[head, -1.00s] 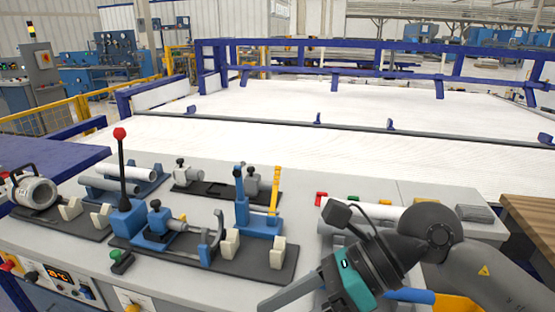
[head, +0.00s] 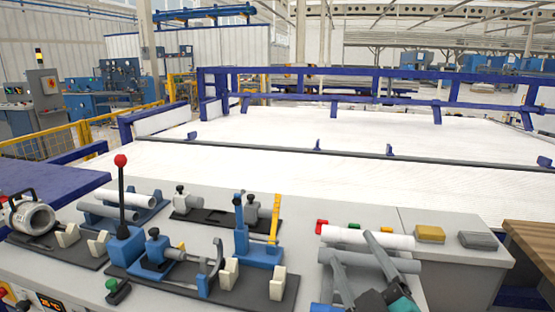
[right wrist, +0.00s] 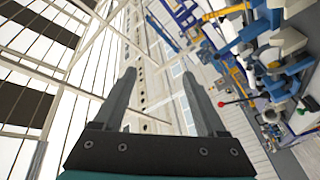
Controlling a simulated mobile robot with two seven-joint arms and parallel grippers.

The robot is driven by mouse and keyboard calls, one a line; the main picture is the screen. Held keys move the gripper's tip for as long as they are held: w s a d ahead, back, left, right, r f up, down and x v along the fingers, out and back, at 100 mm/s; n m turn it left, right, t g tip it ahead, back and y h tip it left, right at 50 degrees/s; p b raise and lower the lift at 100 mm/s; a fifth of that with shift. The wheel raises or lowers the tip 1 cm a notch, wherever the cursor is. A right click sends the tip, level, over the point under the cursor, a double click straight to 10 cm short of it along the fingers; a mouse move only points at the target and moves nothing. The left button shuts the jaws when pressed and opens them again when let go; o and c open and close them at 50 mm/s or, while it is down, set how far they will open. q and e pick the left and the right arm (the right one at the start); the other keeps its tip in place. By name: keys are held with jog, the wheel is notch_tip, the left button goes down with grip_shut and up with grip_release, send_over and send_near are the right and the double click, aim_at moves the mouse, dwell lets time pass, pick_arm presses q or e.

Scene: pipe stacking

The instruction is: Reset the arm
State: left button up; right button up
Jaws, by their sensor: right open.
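My right gripper (head: 352,246) is at the lower right of the head view, its two grey fingers pointing up and apart. It is open and empty, and its fingers overlap the pipes behind them. In the right wrist view the gripper (right wrist: 158,75) has nothing between its fingers, with wall and ceiling beams beyond. A white pipe (head: 345,235) and a grey pipe (head: 400,265) lie on the bench at the right, partly hidden by the fingers. My left gripper is in neither view.
A clamp fixture with a red-knobbed lever (head: 121,161) stands left of centre. A yellow block (head: 430,234) and a grey block (head: 478,240) lie at the right. A large white bed (head: 300,165) is beyond.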

jog(key=s+d+f+m+g+h, duration=0.1)
jog(key=s+d+f+m+g, duration=0.1)
jog(key=f, duration=0.3)
jog(key=s+d+f+m+g+h, duration=0.1)
jog(key=d+f+m+g+h, duration=0.15)
jog(key=f, duration=0.25)
jog(key=s+f+m+g+y, duration=0.1)
jog(key=s+f+m+g, duration=0.3)
jog(key=s+f+g, duration=1.05)
jog(key=s+f+t, duration=0.1)
jog(key=s+f, duration=0.2)
jog(key=f, duration=0.9)
jog(key=s+f+t, duration=0.1)
jog(key=s+f, duration=0.2)
jog(key=f, duration=0.8)
jog(key=s+d+f+g, duration=0.1)
jog(key=s+d+f, duration=0.1)
jog(key=s+f, duration=1.2)
jog(key=shift+s, duration=0.9)
